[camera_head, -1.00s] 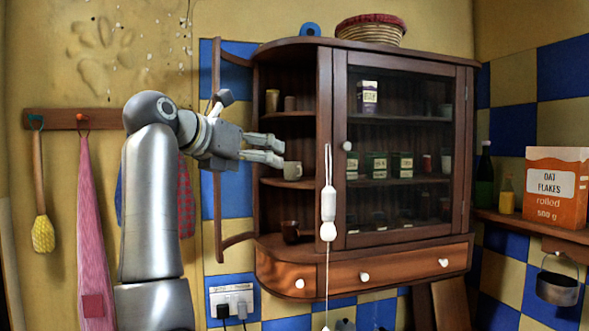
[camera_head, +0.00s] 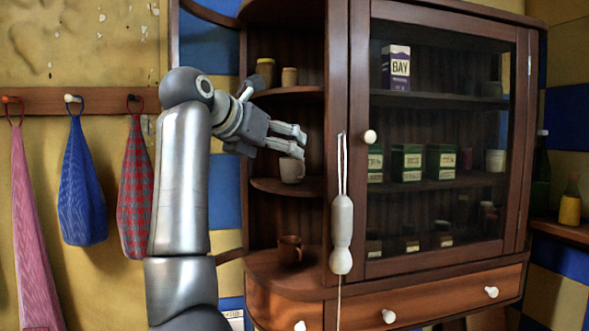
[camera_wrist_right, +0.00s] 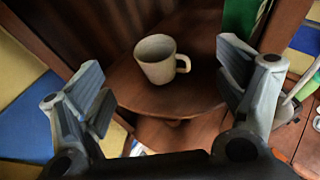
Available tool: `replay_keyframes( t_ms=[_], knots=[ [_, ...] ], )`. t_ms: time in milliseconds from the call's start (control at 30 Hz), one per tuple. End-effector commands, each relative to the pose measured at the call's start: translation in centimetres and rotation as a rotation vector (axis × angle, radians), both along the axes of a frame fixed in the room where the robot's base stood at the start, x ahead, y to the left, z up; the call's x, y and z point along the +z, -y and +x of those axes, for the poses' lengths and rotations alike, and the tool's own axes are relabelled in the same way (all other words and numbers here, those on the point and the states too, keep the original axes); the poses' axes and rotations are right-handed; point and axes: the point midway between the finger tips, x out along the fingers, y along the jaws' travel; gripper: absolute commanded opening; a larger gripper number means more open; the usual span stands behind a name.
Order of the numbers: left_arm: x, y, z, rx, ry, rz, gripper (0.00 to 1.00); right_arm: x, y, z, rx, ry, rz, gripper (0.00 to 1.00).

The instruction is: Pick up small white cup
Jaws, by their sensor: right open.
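The small white cup (camera_head: 291,171) stands upright on the middle rounded shelf at the open end of the wooden cabinet. In the right wrist view the cup (camera_wrist_right: 155,62) shows whole, with its handle to the right. My right gripper (camera_head: 304,142) is in front of the shelf, just above the cup in the head view, its fingers pointing right. In the right wrist view the gripper (camera_wrist_right: 165,85) is open and empty, with the cup beyond and between its spread fingers, apparently apart from them. My left gripper is not in view.
A brown mug (camera_head: 290,249) stands on the lower shelf, and jars (camera_head: 265,72) on the upper one. A white pull (camera_head: 342,228) hangs in front of the cabinet, right of the open shelves. The glazed door (camera_head: 440,130) is shut. Cloths (camera_head: 84,190) hang at left.

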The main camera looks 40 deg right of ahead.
Motion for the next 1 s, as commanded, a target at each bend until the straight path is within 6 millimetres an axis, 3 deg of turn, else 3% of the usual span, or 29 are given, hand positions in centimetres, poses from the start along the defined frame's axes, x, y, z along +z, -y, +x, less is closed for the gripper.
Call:
replay_keyframes(
  t_ms=[100, 267, 400, 667, 1000],
  knots=[
    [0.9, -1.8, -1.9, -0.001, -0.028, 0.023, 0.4, -0.5, 1.9, 0.5, -0.003, -0.004, 0.001, 0.89],
    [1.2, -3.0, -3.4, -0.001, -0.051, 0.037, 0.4, -1.1, 3.0, 0.8, -0.002, -0.002, 0.001, 0.89],
    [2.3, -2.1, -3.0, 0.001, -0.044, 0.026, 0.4, -1.4, 4.0, 1.1, -0.004, -0.004, 0.001, 0.89],
    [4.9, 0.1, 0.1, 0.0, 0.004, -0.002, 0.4, -2.9, 6.8, 2.0, -0.003, -0.003, 0.0, 0.89],
    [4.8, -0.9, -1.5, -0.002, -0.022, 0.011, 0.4, -3.5, 7.5, 2.3, -0.001, -0.002, 0.001, 0.89]
  ],
)
